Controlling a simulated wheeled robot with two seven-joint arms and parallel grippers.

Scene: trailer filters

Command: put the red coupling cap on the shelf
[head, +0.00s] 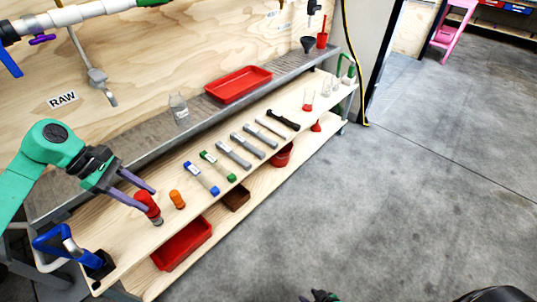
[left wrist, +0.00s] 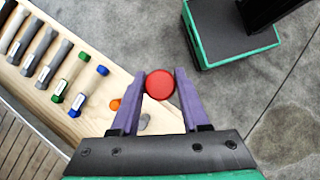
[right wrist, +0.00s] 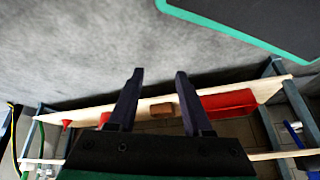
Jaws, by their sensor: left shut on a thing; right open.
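The red coupling cap (head: 147,202) is between the fingers of my left gripper (head: 149,199), at the near left end of the wooden shelf (head: 122,243). The left wrist view shows it as a round red top (left wrist: 159,84) pinched between the purple fingertips. A grey part shows below the cap; I cannot tell whether it touches the shelf. My right gripper (right wrist: 160,75) is open and empty in the right wrist view, with the shelf edge (right wrist: 85,115) beyond it.
An orange piece (head: 177,199) stands just right of the cap. Blue-ended (head: 201,178) and green-ended (head: 217,166) tubes and several grey tools lie farther along. A blue-handled item (head: 60,245) is at the near left end. A red bin (head: 182,244) sits below. Floor at right is clear.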

